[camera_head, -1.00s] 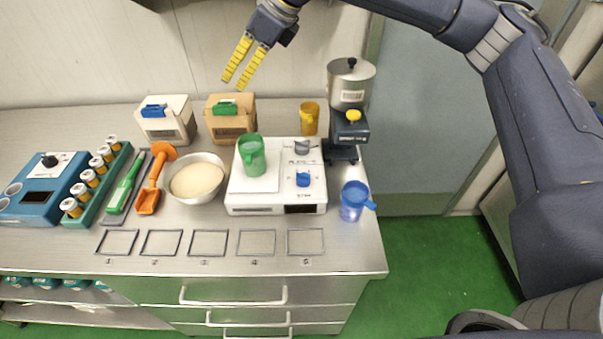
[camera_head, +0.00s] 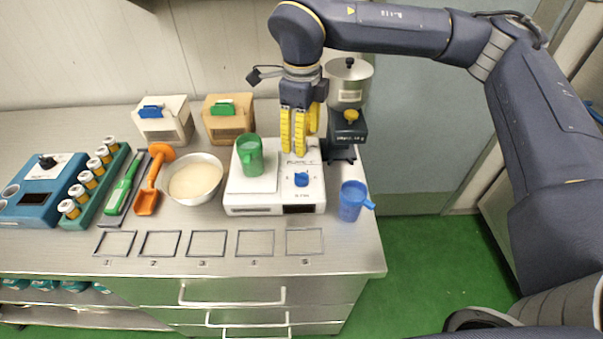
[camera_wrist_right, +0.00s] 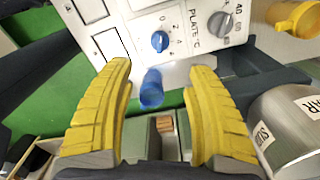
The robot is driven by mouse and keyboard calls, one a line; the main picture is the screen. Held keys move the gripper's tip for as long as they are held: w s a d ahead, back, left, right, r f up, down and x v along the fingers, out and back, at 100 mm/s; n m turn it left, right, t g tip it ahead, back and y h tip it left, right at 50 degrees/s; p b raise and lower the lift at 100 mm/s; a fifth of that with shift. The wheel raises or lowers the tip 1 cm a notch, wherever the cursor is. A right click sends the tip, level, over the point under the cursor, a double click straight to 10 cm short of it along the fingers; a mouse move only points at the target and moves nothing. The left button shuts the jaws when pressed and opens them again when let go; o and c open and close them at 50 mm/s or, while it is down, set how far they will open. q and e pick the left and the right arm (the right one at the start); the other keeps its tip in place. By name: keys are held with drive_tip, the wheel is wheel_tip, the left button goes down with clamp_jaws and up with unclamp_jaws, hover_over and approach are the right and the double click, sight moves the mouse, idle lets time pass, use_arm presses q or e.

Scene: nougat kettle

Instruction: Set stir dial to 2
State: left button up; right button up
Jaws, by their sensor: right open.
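The white hotplate (camera_head: 262,209) stands on the bench with a blue dial (camera_head: 302,180) at its front right. In the right wrist view the blue dial (camera_wrist_right: 160,41) has the numbers 0, 2 and 4 around it; its setting is too small to read surely. A grey dial (camera_wrist_right: 220,24) marked PLATE °C sits beside it; my gripper hides it in the head view. My right gripper (camera_head: 294,153) points down above the hotplate's back right, behind the blue dial. Its yellow fingers (camera_wrist_right: 160,70) are apart and empty. My left gripper is not in view.
A green mug (camera_head: 251,157) stands on the hotplate's plate. A blue mug (camera_head: 350,204) is right of the hotplate, and a dark stand with a metal pot (camera_head: 347,85) is behind. A bowl (camera_head: 194,181) is to the left. Numbered frames (camera_head: 255,243) lie in front.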

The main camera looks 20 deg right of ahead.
sight(302, 174)
wheel_tip(302, 174, down, 12)
drive_tip(key=shift+f, duration=0.2)
idle(0.4)
drive_tip(key=shift+c, duration=0.5)
clamp_jaws()
